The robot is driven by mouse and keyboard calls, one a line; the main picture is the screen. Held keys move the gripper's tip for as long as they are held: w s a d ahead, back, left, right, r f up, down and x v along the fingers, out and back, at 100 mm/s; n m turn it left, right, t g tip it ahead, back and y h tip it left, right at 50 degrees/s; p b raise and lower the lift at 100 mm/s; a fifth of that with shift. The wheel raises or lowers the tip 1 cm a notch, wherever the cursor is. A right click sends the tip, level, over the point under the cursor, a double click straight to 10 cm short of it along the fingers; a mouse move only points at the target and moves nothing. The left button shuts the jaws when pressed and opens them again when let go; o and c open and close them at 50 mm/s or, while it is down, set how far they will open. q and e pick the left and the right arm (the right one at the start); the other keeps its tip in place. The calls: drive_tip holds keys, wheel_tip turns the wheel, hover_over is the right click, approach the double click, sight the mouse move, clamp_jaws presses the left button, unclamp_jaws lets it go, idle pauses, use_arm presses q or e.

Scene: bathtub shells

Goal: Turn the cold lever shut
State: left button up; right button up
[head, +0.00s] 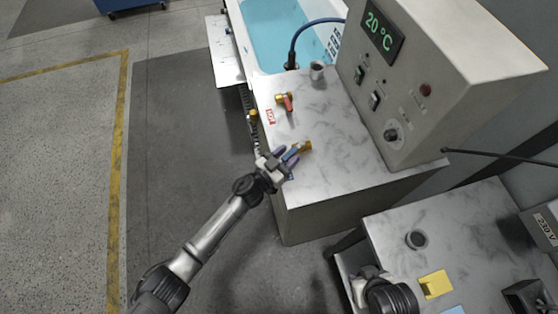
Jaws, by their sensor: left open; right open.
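The cold valve (305,146) is a brass fitting on the marble counter, with a blue lever (291,153) pointing left and slightly down. My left gripper (285,160) is open at this lever, with its fingers on either side of it; I cannot tell whether they touch it. The gripper hides part of the lever and most of the label below. The hot valve has a red lever (287,102) and a red HOT label (270,116) farther back on the same counter. My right gripper (362,275) is open, low in the picture by the lower right table.
A tub of blue water (275,35) with a blue hose (312,24) lies at the back. A control box (425,75) reading 20 °C stands right of the valves. A grey cup (317,70) stands behind them. A marble table (460,240) holds yellow notes (435,284).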

use_arm(q)
drive_tip(key=p+v, duration=0.1)
drive_tip(key=v, duration=1.2)
drive_tip(key=shift+s+a, duration=0.25)
drive_tip(key=shift+s, duration=0.05)
drive_tip(key=shift+c, duration=0.5)
